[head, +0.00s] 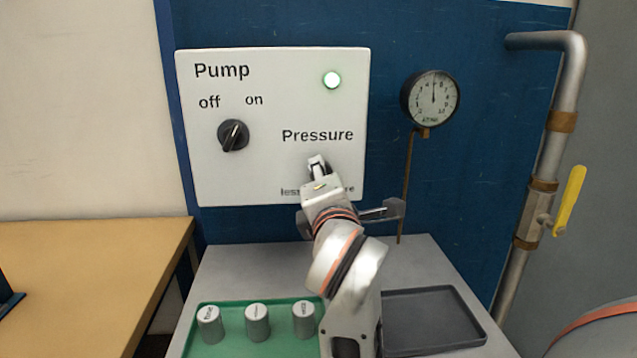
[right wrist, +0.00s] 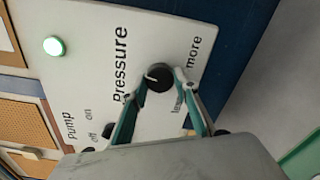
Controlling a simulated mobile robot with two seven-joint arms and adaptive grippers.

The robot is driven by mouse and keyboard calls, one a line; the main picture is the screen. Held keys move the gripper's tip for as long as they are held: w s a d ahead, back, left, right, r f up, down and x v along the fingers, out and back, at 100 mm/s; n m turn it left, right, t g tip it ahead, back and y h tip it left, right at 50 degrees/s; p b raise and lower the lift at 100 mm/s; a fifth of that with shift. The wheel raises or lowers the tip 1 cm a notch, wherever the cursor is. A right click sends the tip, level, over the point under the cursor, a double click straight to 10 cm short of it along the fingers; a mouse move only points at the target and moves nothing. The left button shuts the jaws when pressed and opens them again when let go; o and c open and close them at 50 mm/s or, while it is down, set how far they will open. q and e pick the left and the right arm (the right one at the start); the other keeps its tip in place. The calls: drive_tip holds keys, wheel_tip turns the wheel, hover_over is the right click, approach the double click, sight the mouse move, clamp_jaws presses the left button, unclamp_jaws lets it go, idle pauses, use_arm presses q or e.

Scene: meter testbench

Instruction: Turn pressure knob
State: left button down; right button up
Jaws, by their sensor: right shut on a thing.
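The white pump panel (head: 270,175) is on the blue wall. The black pressure knob (right wrist: 158,77) shows in the right wrist view, below the word Pressure, with a white mark on it. My right gripper (right wrist: 160,82) has its two fingers on either side of the knob and is shut on it. In the head view my right gripper (head: 318,165) covers the knob and part of the "less" and "more" labels. The round gauge (head: 432,98) to the right of the panel has its needle pointing about straight up. My left gripper is not in view.
The black pump switch (head: 233,135) and a lit green lamp (head: 331,79) are on the panel. A green tray (head: 240,347) with several grey cylinders and a dark empty tray (head: 430,320) lie on the grey bench. A pipe with a yellow lever (head: 569,200) stands at right.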

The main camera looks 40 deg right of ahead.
drive_tip(key=shift+f, duration=0.15)
drive_tip(key=shift+m, duration=0.3)
drive_tip(key=o, duration=1.1)
